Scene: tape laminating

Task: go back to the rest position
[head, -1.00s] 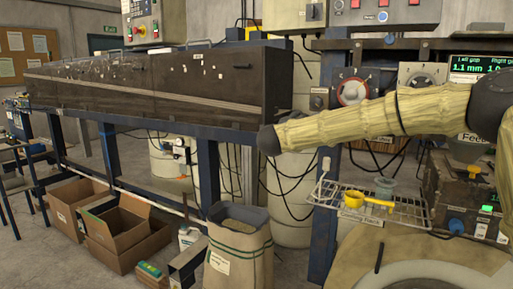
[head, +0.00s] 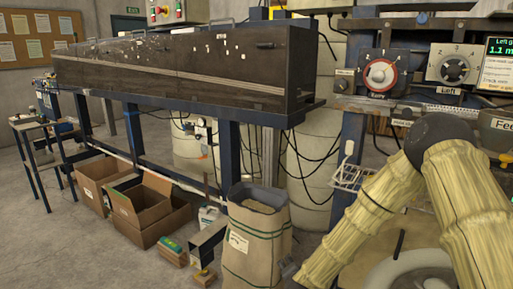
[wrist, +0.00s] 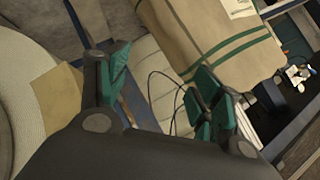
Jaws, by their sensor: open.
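My gripper (wrist: 160,95) is open in the wrist view, with teal pads on its spread dark fingers and nothing between them. In the head view my arm, in a straw-coloured sleeve, is bent at a dark elbow at the right, and one part slopes down to the lower middle. I cannot make out my gripper in that view. The paper sack (head: 258,240) with green stripes stands on the floor just left of the arm. In the wrist view the sack (wrist: 205,30) shows beyond the fingers, apart from them as far as I can tell.
A long dark covered machine (head: 190,65) on a blue frame runs along the back. Cardboard boxes (head: 150,215) stand on the floor at the left. A wire rack (head: 352,178) and a panel with a red-ringed dial (head: 380,75) are near my arm. Floor at the lower left is clear.

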